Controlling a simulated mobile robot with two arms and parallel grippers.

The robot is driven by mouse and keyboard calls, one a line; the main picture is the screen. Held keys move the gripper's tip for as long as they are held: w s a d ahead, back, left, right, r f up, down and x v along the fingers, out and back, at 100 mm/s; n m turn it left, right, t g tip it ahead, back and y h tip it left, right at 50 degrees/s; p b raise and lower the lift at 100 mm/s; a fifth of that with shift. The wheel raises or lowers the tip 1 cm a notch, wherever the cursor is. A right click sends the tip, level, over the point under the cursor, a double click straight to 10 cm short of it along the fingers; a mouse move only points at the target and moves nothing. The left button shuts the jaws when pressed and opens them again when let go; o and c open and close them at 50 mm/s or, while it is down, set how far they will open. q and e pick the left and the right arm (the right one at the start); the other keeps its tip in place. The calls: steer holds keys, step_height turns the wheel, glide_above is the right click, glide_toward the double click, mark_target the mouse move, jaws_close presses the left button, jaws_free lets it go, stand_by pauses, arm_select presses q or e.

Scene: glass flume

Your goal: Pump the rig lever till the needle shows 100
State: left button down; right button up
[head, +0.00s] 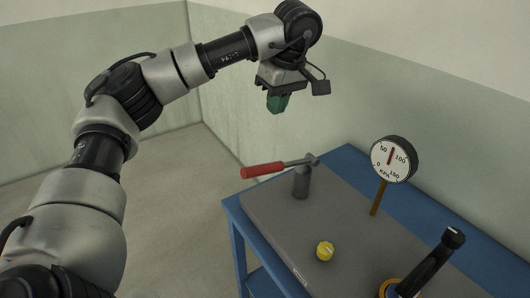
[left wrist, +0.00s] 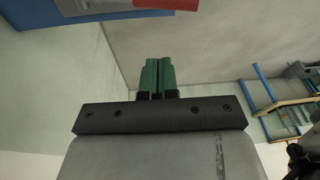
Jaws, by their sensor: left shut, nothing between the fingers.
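The rig lever (head: 264,170) has a red grip and a grey rod, joined to a grey post (head: 301,184) on the rig's grey top. It sits close to level, with its grip towards the left. The round white gauge (head: 393,159) stands on a brown stem; its red needle points nearly straight up, between 50 and 100. My left gripper (head: 278,103), with green fingers, is shut and empty, above the lever and apart from it. In the left wrist view its fingers (left wrist: 158,76) are together, and part of the red grip (left wrist: 165,4) shows at the top edge. My right gripper is not in view.
The rig stands on a blue-framed table (head: 236,232) near the wall. A yellow knob (head: 325,251) sits at its front, and a black handle (head: 432,262) with an orange ring at its base rises at right. Floor left of the table is clear.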

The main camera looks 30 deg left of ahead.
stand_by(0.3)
arm_select(q)
steer(key=p, duration=0.2)
glide_above(263, 170)
steer(key=w+a, duration=0.1)
steer(key=w, duration=0.2)
steer(key=x, duration=0.3)
steer(key=d+x, duration=0.1)
steer(key=x, duration=0.2)
steer(key=d+x, duration=0.1)
steer(key=x, duration=0.2)
steer(key=shift+f, duration=0.45)
steer(key=shift+s+d+f+p, duration=0.1)
steer(key=shift+s+f+p, duration=0.15)
steer(key=shift+f, duration=0.7)
steer(key=shift+s+d+f+p, duration=0.1)
steer(key=shift+s+f, duration=0.15)
steer(key=shift+f, duration=0.7)
